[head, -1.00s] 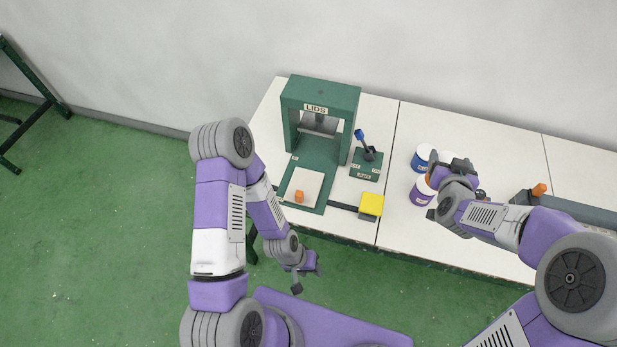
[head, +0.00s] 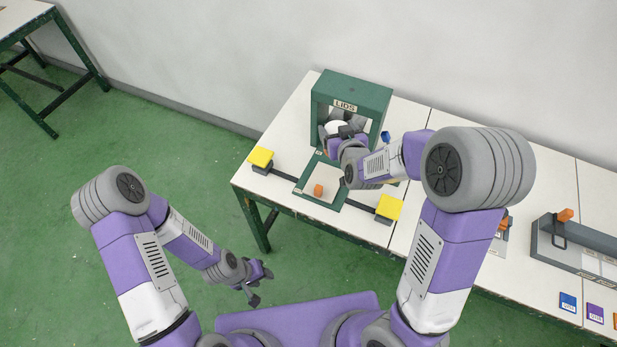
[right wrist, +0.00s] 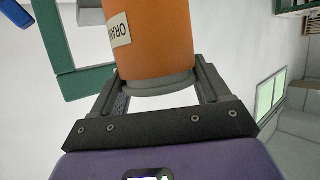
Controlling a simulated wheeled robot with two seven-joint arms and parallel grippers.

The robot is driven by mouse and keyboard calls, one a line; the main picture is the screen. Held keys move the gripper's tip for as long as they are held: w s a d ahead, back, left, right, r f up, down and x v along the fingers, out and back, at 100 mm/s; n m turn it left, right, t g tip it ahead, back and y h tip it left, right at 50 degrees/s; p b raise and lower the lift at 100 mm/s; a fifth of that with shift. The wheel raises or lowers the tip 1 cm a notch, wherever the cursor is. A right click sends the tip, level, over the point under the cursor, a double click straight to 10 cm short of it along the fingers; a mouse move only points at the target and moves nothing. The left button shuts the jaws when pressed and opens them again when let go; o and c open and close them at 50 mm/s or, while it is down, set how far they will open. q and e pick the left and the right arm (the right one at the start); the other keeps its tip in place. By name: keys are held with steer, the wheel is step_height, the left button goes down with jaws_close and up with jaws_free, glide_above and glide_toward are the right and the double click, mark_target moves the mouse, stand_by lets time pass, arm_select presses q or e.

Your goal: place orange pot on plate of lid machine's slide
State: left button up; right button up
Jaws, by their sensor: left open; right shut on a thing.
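The green lid machine (head: 378,97), marked LIDS, stands at the back of the table. My right gripper (head: 340,133) is at the machine's opening, above the table and behind the plate. It is shut on the orange pot (right wrist: 150,40), whose label and grey end show in the right wrist view. My left gripper (head: 254,284) is open and empty, off the table's front.
Yellow pads (head: 261,157) and (head: 389,207) sit on dark bars either side of the slide. A grey rack (head: 575,250) with an orange knob stands at the right, with coloured cards near the front edge. My right arm covers the table's middle.

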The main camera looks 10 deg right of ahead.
steer(key=shift+n+y, duration=0.6)
steer(key=shift+y, duration=0.2)
steer(key=f, duration=0.1)
steer(key=a+f, duration=0.1)
steer(key=f, duration=0.3)
steer(key=shift+a+f, duration=0.1)
steer(key=shift+a, duration=0.2)
steer(key=f+b, duration=0.1)
steer(key=f, duration=0.3)
steer(key=f+b, duration=0.1)
steer(key=f, duration=0.4)
steer(key=shift+a+f, duration=0.2)
steer(key=shift+f, duration=0.1)
steer(key=shift+r, duration=0.1)
steer(key=shift+f, duration=0.2)
steer(key=o, duration=1.3)
